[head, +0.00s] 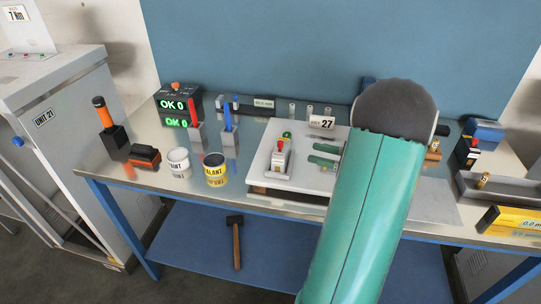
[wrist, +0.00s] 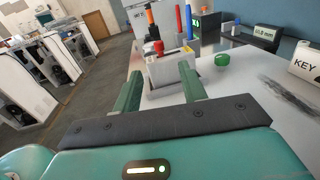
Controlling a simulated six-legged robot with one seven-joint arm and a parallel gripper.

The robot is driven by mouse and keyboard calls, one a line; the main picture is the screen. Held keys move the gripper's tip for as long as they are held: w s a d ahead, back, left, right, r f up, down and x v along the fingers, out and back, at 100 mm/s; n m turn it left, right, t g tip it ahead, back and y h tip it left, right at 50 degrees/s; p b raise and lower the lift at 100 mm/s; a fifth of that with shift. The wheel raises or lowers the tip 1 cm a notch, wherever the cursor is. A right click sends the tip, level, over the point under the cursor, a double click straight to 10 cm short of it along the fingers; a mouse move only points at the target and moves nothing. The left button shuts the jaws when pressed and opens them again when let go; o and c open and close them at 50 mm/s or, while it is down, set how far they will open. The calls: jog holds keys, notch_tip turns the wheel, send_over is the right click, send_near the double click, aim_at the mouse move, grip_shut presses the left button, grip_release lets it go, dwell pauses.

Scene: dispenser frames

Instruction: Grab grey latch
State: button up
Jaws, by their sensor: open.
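A small pale grey block with a red knob (head: 280,158) stands on the white plate on the bench. It appears to be the grey latch, though I cannot tell its parts clearly. In the wrist view the grey block (wrist: 170,68) is just beyond my fingertips, its lower part partly hidden by them. My gripper (head: 313,154) is to its right in the head view, with its green fingers pointing left towards it. In the wrist view my gripper (wrist: 159,72) is open, with the fingers spread and nothing held between them.
A green knob (wrist: 222,60) is right of the block. A white plate (head: 262,184) lies under it. Paint cans (head: 215,170), a black OK box (head: 178,105) and an orange-handled tool (head: 105,118) stand to the left. My arm hides part of the bench.

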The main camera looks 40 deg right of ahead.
aim_at(283, 146)
jog(key=x, duration=1.4)
grip_shut()
